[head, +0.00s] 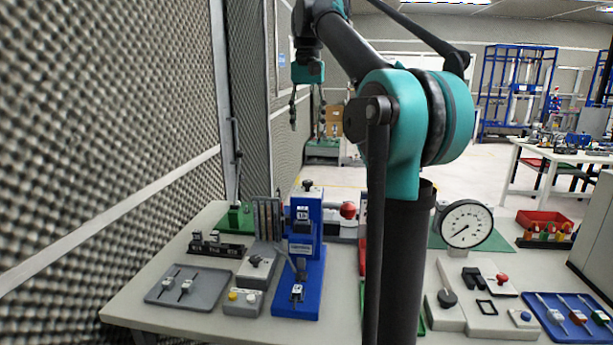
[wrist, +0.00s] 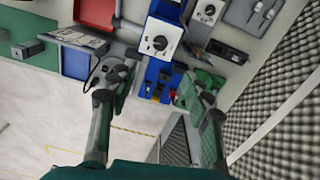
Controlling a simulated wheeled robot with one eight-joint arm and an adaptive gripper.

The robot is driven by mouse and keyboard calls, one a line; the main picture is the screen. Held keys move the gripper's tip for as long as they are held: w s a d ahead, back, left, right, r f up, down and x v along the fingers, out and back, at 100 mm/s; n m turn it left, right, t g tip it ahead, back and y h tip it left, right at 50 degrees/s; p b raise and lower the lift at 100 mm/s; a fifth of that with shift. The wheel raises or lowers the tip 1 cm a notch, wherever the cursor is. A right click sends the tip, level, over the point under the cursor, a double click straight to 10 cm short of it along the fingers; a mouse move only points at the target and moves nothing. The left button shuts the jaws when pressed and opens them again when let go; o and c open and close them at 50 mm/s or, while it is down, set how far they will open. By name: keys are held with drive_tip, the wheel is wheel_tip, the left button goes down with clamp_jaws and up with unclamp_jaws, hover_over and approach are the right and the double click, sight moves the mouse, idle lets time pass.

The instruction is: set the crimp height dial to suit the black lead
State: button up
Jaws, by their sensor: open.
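A blue crimp press (head: 305,225) stands on the table at left of centre, with a black knob (head: 307,185) on top. In the wrist view a dark dial knob (wrist: 160,43) with a light pointer mark sits on a white plate on the blue press; its scale is too small to read. A grey tray (head: 160,294) at the press's left holds two leads (head: 187,285); I cannot make out their colours. My gripper (head: 293,112) is open and empty, pointing down, well above and apart from the press. Its fingers (wrist: 158,105) show in the wrist view.
A grey box with a dark knob (head: 256,264) and a button box (head: 243,302) stand between tray and press. A black block (head: 217,247) and a green fixture (head: 240,217) lie behind. A round gauge (head: 466,224) stands right. A foam wall closes the left side.

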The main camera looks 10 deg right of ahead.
sight(307, 181)
wheel_tip(307, 181, down, 16)
drive_tip(key=shift+f, duration=0.1)
idle(0.4)
drive_tip(key=shift+c, duration=0.2)
clamp_jaws()
drive_tip(key=shift+n, duration=0.4)
drive_tip(key=n, duration=0.3)
drive_tip(key=shift+n, duration=1.9)
